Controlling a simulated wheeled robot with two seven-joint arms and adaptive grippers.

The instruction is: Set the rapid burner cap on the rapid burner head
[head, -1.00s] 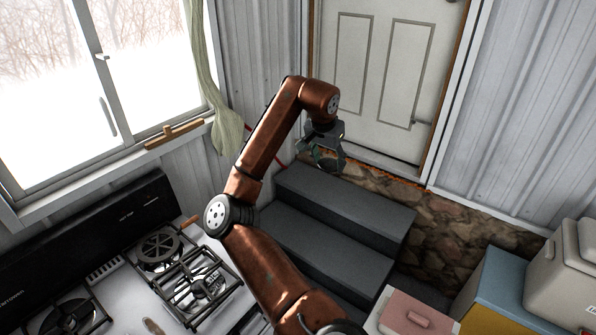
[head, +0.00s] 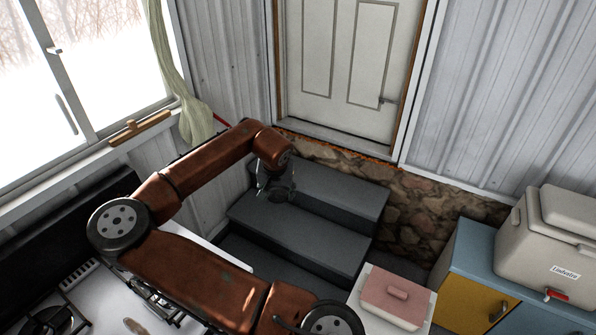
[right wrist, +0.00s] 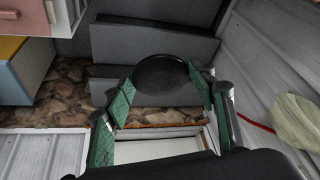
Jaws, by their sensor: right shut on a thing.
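My right gripper (head: 274,184) is out over the dark steps, to the right of the stove. In the right wrist view its green-padded fingers (right wrist: 163,88) are closed on the edges of a round black disc, the burner cap (right wrist: 160,72). In the head view the cap (head: 281,195) is small and dark against the steps. The white stove top (head: 88,298) is at lower left, with a burner (head: 52,321) at its left. My right arm hides much of the right side of the stove, so I cannot tell which burner head is the rapid one. My left gripper is out of view.
Dark grey steps (head: 300,235) lead up to a white door (head: 345,60). A pink-lidded box (head: 397,296) stands at lower right, near a blue and yellow cabinet (head: 470,285) with a beige cooler (head: 550,245). A window and curtain (head: 180,80) are at left.

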